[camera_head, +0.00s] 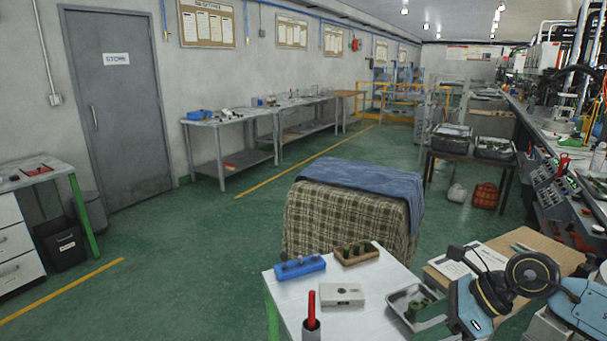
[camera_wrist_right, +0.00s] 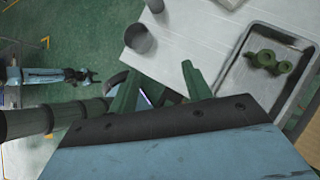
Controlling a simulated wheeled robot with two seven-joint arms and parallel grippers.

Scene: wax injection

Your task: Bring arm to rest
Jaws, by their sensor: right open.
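My right arm (camera_head: 500,290) comes in at the lower right of the head view, bent over the right edge of the white table (camera_head: 290,285). My right gripper (camera_wrist_right: 160,88) is open in the wrist view, its two dark green fingers apart with nothing between them. It is beside the table's edge, near a metal tray (camera_wrist_right: 234,75) holding a green part (camera_wrist_right: 270,62). What looks like my left gripper (camera_wrist_right: 90,76) shows small over the green floor in the wrist view; its jaw state is unclear. My left arm is outside the head view.
On the table are a blue block rack (camera_head: 300,267), a brown rack (camera_head: 356,253), a white box (camera_head: 343,295) and a dark cup (camera_head: 311,329) with a red-handled tool. A cloth-covered table (camera_head: 345,220) stands behind. Open green floor (camera_head: 180,270) lies left.

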